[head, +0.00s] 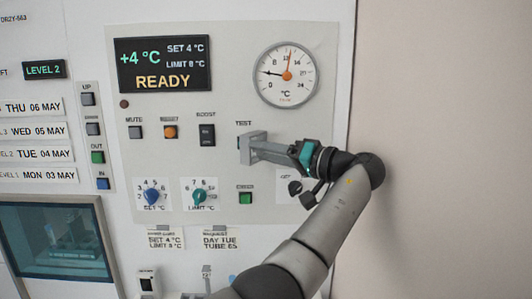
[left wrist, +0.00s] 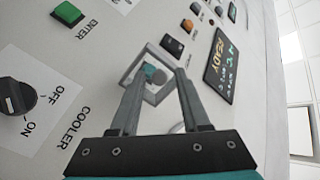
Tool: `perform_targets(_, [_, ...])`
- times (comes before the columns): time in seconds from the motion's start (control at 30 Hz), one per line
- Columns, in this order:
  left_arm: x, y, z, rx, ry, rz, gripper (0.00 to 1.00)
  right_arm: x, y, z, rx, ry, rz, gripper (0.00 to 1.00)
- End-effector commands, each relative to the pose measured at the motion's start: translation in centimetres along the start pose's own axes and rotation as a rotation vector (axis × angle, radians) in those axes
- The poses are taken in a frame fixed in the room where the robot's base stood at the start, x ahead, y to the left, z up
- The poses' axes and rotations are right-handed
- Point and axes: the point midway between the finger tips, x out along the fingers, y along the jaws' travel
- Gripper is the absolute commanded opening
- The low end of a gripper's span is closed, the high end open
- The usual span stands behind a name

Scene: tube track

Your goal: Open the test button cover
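The test button sits under the TEST label on the white panel. In the left wrist view a teal button (left wrist: 154,74) shows inside a grey square frame, which looks like its cover (left wrist: 136,63). In the head view only a thin green edge of the button (head: 239,142) shows, the rest being hidden by the gripper and cover. My left gripper (head: 256,148) reaches in from the right with its tips at the cover. In the left wrist view its two fingers (left wrist: 160,82) are apart, one on each side of the cover. I cannot tell whether they touch it. My right gripper is out of view.
The boost switch (head: 207,135) is just left of the gripper. The green enter button (head: 245,198) and limit knob (head: 199,196) are below. A round dial (head: 286,75) and the READY display (head: 163,64) are above. Bare wall (head: 440,90) lies right of the panel.

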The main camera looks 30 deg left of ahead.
Motion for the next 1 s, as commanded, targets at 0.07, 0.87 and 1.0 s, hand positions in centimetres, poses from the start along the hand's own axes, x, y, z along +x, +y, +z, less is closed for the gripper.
perform_targets(0.07, [0.0, 0.0, 0.0, 0.000, 0.000, 0.000, 0.54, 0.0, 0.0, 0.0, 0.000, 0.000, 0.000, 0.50])
perform_targets(0.87, [0.0, -5.2, -5.2, -0.004, 0.001, 0.000, 0.54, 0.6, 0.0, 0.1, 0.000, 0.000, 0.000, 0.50])
perform_targets(1.0, [0.0, -7.3, -7.3, -0.003, 0.000, 0.000, 0.54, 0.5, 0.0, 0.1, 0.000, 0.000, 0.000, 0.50])
